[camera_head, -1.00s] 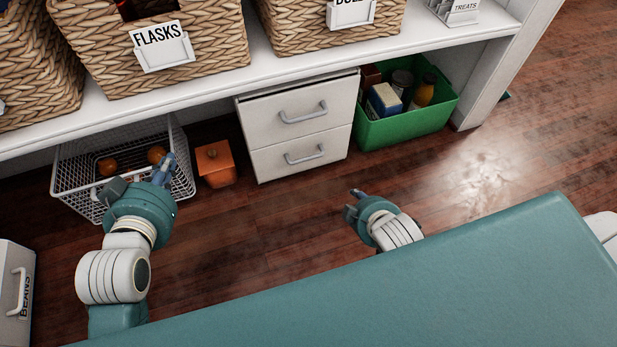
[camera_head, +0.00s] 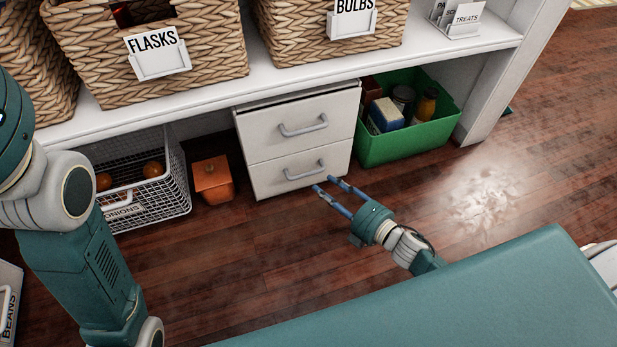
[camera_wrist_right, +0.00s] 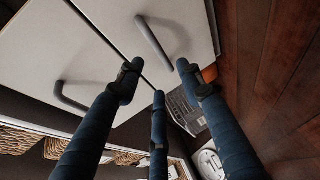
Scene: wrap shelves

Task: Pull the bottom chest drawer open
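The white chest (camera_head: 255,122) stands under the shelf with two drawers, both looking shut. The bottom drawer (camera_head: 270,181) has a grey bar handle (camera_head: 305,173); this handle also shows in the right wrist view (camera_wrist_right: 157,42). The top drawer's handle (camera_head: 303,127) is above it. My right gripper (camera_head: 325,184) is open and empty, its blue fingers pointing at the chest just in front of and right of the bottom handle. In the right wrist view the spread fingers (camera_wrist_right: 158,78) are short of the handle, apart from it. My left gripper is out of view; only its arm shows at left.
A green crate (camera_head: 405,145) with groceries stands right of the chest. An orange box (camera_head: 212,181) and a white wire basket (camera_head: 150,207) stand left of it. Wicker baskets sit on the shelf (camera_head: 190,100) above. Wooden floor in front is clear.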

